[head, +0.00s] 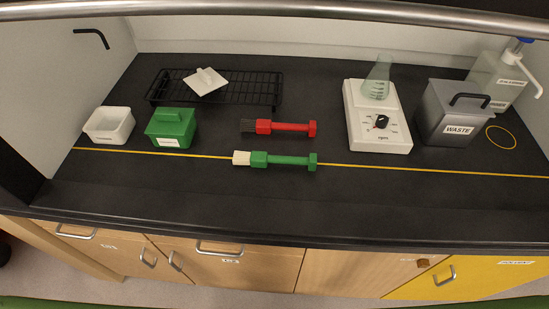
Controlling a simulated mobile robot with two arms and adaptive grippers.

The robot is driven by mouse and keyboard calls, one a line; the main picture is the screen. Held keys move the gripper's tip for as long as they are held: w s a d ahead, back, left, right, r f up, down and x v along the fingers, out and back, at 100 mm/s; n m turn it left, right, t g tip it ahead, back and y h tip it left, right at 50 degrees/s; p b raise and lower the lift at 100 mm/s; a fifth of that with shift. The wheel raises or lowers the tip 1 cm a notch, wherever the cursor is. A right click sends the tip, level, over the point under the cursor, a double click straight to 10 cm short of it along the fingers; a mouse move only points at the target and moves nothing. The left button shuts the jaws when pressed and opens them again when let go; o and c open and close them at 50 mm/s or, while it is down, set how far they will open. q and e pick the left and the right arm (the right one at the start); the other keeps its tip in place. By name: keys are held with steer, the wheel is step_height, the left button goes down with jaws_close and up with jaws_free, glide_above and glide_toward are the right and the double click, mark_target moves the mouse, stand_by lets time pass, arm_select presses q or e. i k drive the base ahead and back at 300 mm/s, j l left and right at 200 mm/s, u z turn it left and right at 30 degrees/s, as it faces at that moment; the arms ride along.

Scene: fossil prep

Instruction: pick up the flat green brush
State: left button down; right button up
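The green brush (280,159) lies on the black bench top, near the middle, across the yellow line. Its pale bristles point left and its green handle ends in a wider block at the right. A red brush (285,127) with dark bristles lies just behind it, roughly parallel and apart from it. Neither of my grippers shows in the head view, and nothing touches the green brush.
A green lidded box (171,128) and a white tub (109,125) stand left. A black rack (232,88) is behind. A white stirrer (393,132) with a flask (377,80) and a grey waste bin (452,112) stand right. The bench front (270,205) is clear.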

mark_target(254, 159)
steer(key=k+j+z, duration=0.2)
steer(key=z, duration=0.25)
steer(key=k+j+z, duration=0.25)
steer(key=z, duration=0.15)
steer(key=k+j+z, duration=0.2)
steer(key=z, duration=0.25)
steer(key=k, duration=0.1)
